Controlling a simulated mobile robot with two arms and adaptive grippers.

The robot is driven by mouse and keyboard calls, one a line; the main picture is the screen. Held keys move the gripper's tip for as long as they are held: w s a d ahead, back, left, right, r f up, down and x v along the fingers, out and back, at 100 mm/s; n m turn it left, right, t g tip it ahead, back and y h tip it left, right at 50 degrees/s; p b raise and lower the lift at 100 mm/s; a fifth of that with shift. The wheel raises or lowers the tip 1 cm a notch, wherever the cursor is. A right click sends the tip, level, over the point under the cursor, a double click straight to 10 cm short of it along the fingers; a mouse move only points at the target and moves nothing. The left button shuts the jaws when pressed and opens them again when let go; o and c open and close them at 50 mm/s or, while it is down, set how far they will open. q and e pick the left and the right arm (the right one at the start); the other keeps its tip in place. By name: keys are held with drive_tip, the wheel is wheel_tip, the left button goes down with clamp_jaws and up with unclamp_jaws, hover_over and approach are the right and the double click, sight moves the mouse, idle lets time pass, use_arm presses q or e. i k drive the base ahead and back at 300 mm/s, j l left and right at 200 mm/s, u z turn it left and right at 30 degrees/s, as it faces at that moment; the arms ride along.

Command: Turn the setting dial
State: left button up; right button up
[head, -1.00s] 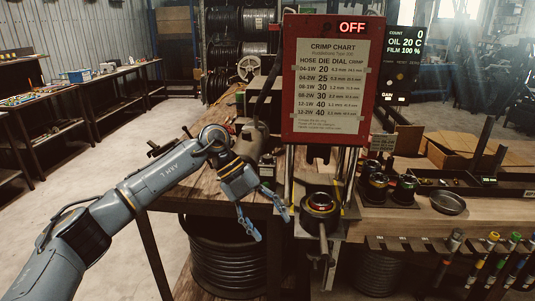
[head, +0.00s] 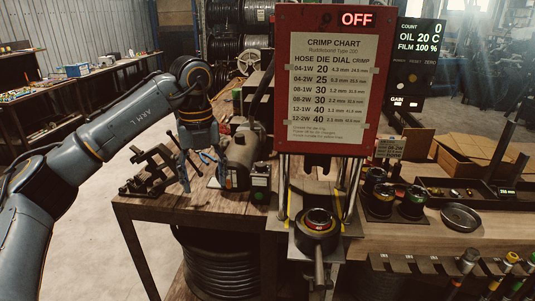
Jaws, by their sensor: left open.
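The hose crimper has a red panel (head: 281,75) with a white crimp chart (head: 329,90) and a lit OFF sign (head: 359,19). I cannot clearly make out the setting dial. A black display (head: 417,60) at the right reads count 0, oil 20 C, film 100 %. My left gripper (head: 200,178) is open and empty, fingers pointing down over the wooden bench, left of the crimper. My right gripper is not in view.
A dark metal vise-like fixture (head: 150,172) stands on the bench beside my left gripper. A grey cylindrical motor (head: 240,155) lies between gripper and crimper. Dies (head: 379,197) and a round dish (head: 461,217) sit at the right. Hose coils (head: 225,265) lie below the bench.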

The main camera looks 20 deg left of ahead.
sight(260, 166)
drive_tip(key=i, duration=1.1)
